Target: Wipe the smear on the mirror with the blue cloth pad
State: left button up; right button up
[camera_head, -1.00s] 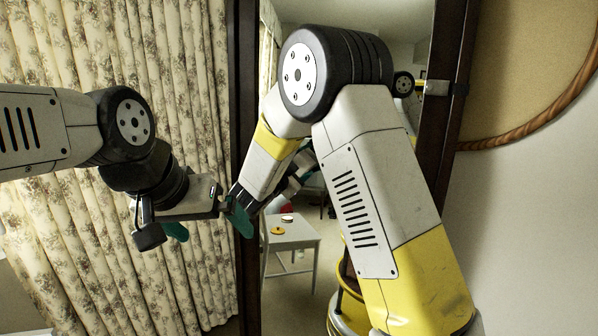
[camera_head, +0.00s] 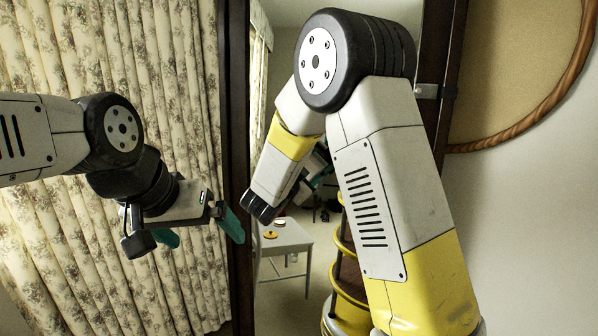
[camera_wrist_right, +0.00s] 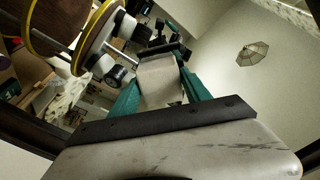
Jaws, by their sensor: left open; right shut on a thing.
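The tall mirror (camera_head: 282,14) stands in a dark frame (camera_head: 237,130) behind my right arm. In the head view my right gripper is mostly hidden by that arm. In the right wrist view, the green fingers of my right gripper (camera_wrist_right: 158,92) are closed on a pale block (camera_wrist_right: 160,82), which appears to be the body of the cloth pad. Its blue face cannot be made out, and whether it touches the glass cannot be told. I cannot pick out the smear in either view. My left gripper (camera_head: 203,235) is open and empty in front of the curtain, left of the mirror.
A floral curtain (camera_head: 90,50) fills the left. A round wood-rimmed panel (camera_head: 520,70) hangs on the wall at right. The mirror reflects a small table (camera_head: 285,240) and, in the right wrist view, parts of me and a ceiling lamp (camera_wrist_right: 252,53).

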aim_at(314, 172)
jog(key=shift+s+d, duration=0.2)
jog(key=shift+d, duration=0.35)
jog(key=shift+s+d, duration=0.2)
jog(key=shift+d, duration=0.35)
jog(key=shift+s, duration=0.1)
jog(key=shift+v, duration=2.9)
jog(key=shift+a, duration=0.15)
